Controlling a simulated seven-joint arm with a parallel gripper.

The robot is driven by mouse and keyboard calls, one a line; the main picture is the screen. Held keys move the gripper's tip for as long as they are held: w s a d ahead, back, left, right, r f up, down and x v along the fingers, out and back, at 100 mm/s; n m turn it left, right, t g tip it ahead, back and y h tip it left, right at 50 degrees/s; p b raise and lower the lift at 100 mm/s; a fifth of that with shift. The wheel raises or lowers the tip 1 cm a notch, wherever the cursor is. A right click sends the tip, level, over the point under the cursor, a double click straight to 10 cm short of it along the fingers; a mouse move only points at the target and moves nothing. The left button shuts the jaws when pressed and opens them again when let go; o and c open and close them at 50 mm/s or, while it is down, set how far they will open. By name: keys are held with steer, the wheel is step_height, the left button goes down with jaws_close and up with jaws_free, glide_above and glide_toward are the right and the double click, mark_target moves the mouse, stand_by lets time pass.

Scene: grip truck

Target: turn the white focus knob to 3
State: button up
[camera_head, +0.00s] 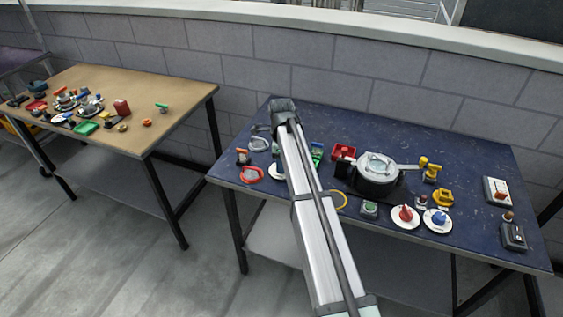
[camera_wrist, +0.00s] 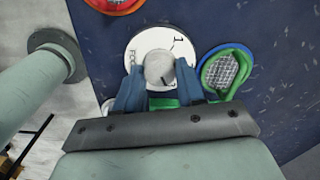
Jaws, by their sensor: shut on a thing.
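The white focus knob (camera_wrist: 159,66) stands on a round white dial plate (camera_wrist: 147,38) in the wrist view. The plate shows "1" at its upper right and lettering at its left. A dark mark and what looks like a "3" are at the knob's lower right, near the right finger. My gripper (camera_wrist: 161,77) is shut on the knob, one blue finger on each side. The fingers hide the plate's lower part. In the head view, a white plate (camera_head: 276,173) shows beside my arm, which hides the knob.
A green and blue ring with mesh (camera_wrist: 226,70) lies close right of the dial. A red ring (camera_wrist: 116,3) is at the upper left. On the blue table (camera_head: 440,155) in the head view are red (camera_head: 405,215) and blue (camera_head: 438,219) knobs and a pot-like device (camera_head: 376,170).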

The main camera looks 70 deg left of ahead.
steer(key=o, duration=1)
steer(key=shift+o, duration=0.2)
step_height(320, 180, up, 14)
steer(key=shift+f, duration=0.15)
stand_by(0.4)
